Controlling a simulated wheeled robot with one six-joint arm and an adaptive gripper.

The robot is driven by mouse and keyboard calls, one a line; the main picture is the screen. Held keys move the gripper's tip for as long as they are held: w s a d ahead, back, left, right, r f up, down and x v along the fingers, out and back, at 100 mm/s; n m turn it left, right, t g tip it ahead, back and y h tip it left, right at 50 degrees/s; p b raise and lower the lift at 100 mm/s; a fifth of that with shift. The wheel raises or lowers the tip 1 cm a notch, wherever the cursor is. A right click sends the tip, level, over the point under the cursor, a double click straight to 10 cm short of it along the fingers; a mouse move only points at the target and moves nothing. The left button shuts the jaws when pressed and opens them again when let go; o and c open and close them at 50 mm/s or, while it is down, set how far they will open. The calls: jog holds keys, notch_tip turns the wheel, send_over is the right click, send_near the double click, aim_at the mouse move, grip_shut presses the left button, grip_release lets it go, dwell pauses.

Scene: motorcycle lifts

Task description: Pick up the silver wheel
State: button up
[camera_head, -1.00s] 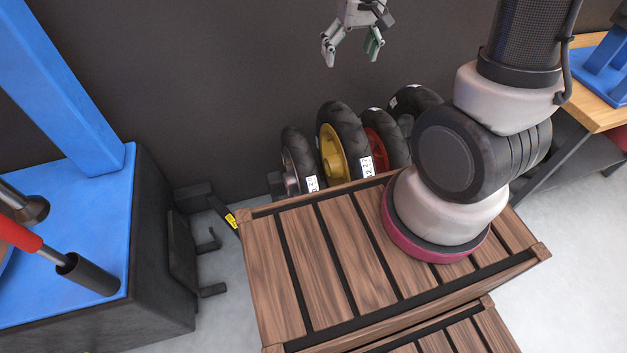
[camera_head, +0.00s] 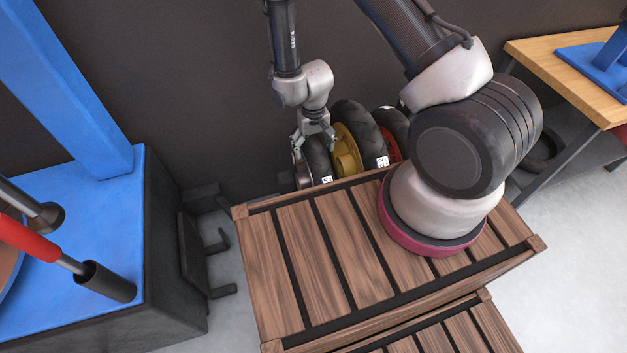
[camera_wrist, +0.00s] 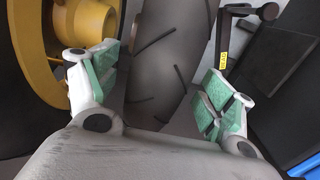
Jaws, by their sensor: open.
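The silver wheel (camera_head: 318,163) stands upright at the left end of a row of wheels, behind the wooden slatted platform. Its lower part is hidden by the platform edge. My gripper (camera_head: 315,140) is open at the top of this wheel, pointing down. In the wrist view a black tyre tread (camera_wrist: 165,55) runs between the two open fingers of my gripper (camera_wrist: 160,85), with gaps on both sides. Its silver rim does not show there. The left finger overlaps the view of the yellow-rimmed wheel (camera_wrist: 28,50).
The yellow-rimmed wheel (camera_head: 346,150) stands close on the right, then a red-rimmed wheel (camera_head: 390,145). The wooden platform (camera_head: 300,230) is in front. A blue lift (camera_head: 85,200) is at the left, a wooden table (camera_head: 570,80) at the right. A dark wall is behind.

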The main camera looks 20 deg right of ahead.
jog(key=shift+s+f, duration=0.1)
jog(key=shift+f, duration=1.35)
grip_shut()
